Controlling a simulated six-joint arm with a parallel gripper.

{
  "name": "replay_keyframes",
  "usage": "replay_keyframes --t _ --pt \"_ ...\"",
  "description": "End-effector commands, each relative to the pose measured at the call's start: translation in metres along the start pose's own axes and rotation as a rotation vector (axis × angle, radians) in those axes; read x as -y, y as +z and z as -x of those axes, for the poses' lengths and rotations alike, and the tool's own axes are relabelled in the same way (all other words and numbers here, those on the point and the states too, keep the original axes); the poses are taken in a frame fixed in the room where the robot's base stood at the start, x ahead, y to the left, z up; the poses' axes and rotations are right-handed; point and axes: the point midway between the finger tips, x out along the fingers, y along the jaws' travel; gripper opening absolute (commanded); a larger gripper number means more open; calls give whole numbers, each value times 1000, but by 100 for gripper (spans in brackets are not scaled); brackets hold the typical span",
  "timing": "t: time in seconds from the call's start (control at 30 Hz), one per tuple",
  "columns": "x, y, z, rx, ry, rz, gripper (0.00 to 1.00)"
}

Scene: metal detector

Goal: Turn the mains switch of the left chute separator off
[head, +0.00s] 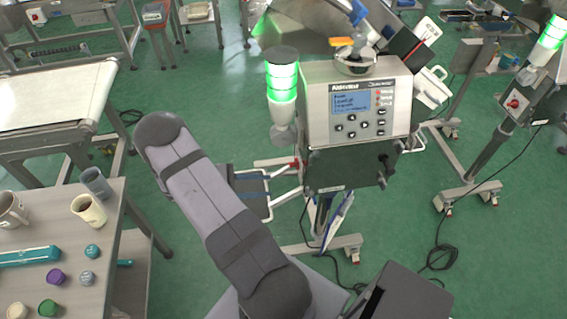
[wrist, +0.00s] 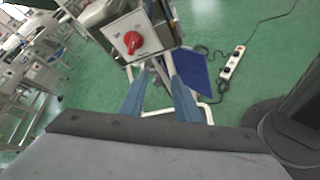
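The left chute separator (head: 350,112) stands in the middle of the head view, with a lit display and a green lamp stack. In the wrist view its red rotary mains switch (wrist: 133,42) sits on a pale square plate, ahead and left of my fingers. The knob's on or off position is too small to read. A bit of red at the separator's left side (head: 295,163) appears to be the switch. My gripper (wrist: 160,76) shows two blue fingers spread apart with nothing between them, short of the switch. In the head view my arm partly hides that area.
A second separator with a red switch (head: 515,103) stands at the right edge. A table (head: 103,237) with cups and small coloured pieces is at the lower left. A power strip (wrist: 233,63) and cables lie on the green floor. Pale frame tubes run below the switch.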

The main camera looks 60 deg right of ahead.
Motion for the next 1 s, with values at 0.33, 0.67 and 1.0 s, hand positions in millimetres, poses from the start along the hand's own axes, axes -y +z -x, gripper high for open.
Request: replay_keyframes --t 0.33,0.67,1.0 --pt "-44 25 6 87 174 -185 30" --pt "-47 28 -10 88 170 -186 30" --pt "-54 32 -52 88 169 -185 30"
